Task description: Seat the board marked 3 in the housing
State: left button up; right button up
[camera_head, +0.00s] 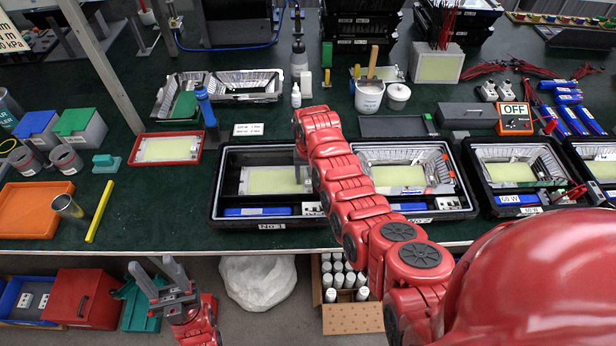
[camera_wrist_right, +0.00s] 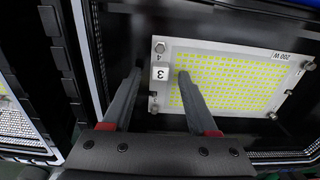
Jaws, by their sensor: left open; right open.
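The board marked 3 (camera_wrist_right: 228,80) is a pale plate with a yellow dotted field and a 200 W label, seen in the right wrist view. It lies inside a black frame. My right gripper (camera_wrist_right: 158,75) is open, one finger beside the board's end and the other over it, with the 3 tab between them. I cannot tell whether they touch it. In the head view a yellow board (camera_head: 262,180) lies in the black housing labelled No 1 (camera_head: 218,190), partly hidden by my right arm. My left gripper (camera_head: 152,266) is open and empty below the table's front edge.
The No 2 housing (camera_head: 468,205), with a bright reflector and board, stands to the right, with further housings beyond. A red tray (camera_head: 136,160) with a board and an orange tray (camera_head: 30,212) lie left. A bucket (camera_head: 369,98) stands behind.

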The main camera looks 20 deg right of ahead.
notch_tip(320, 180, up, 6)
jog(key=shift+w+f+b, duration=0.1)
jog(key=shift+b, duration=0.85)
notch_tip(320, 180, up, 12)
jog(key=p, duration=0.7)
jog(key=shift+f+p, duration=0.2)
jog(key=shift+p, duration=0.15)
